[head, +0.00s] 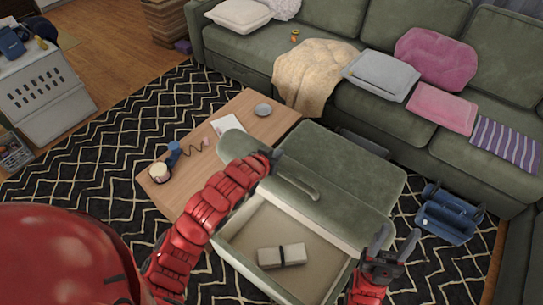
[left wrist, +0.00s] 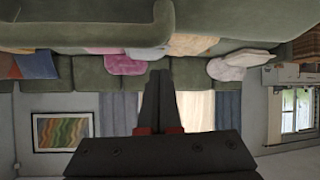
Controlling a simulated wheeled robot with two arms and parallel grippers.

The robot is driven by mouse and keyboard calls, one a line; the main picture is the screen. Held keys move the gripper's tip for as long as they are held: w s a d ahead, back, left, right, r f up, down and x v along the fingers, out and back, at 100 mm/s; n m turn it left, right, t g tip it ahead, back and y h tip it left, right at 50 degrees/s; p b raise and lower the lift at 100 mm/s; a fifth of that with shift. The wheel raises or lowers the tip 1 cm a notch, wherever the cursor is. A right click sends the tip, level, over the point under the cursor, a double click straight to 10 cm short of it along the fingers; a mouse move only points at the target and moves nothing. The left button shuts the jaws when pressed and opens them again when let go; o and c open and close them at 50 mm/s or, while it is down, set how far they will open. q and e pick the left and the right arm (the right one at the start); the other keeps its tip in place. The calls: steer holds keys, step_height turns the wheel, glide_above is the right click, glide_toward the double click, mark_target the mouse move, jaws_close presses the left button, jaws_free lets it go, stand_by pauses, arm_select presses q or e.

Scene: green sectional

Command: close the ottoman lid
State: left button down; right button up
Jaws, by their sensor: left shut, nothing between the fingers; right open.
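The green ottoman (head: 345,284) stands open in the head view, its beige inside exposed at the front. Its padded green lid (head: 350,168) is raised at the back of the opening. My left arm crosses the ottoman's left side. My left gripper (head: 275,154) is shut and empty at the lid's upper left part; whether it touches the lid I cannot tell. Its closed fingers also show in the left wrist view (left wrist: 160,95), with no lid between them. My right gripper (head: 394,242) is open and empty beside the ottoman's right side.
A pale bundle with a dark band (head: 282,256) lies inside the ottoman. A wooden coffee table (head: 175,200) stands close on the left. The green sectional (head: 360,110) runs along the back. A blue caddy (head: 448,214) sits on the rug at right.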

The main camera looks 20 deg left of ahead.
arm_select(q)
steer(key=shift+w+d+f, duration=0.2)
steer(key=shift+w+f, duration=0.1)
steer(key=shift+w, duration=0.25)
steer(key=shift+a+f+p, duration=0.1)
steer(key=shift+f+p, duration=0.15)
steer(key=shift+p, duration=0.25)
steer(key=shift+s+a+f+p, duration=0.1)
steer(key=shift+s+f+p, duration=0.15)
steer(key=shift+s, duration=0.3)
steer(key=shift+s+a+f+p, duration=0.1)
steer(key=shift+s+f+p, duration=0.05)
steer(key=shift+s+p, duration=0.3)
steer(key=shift+s+f, duration=0.1)
steer(key=shift+s, duration=0.5)
steer(key=shift+f, duration=0.1)
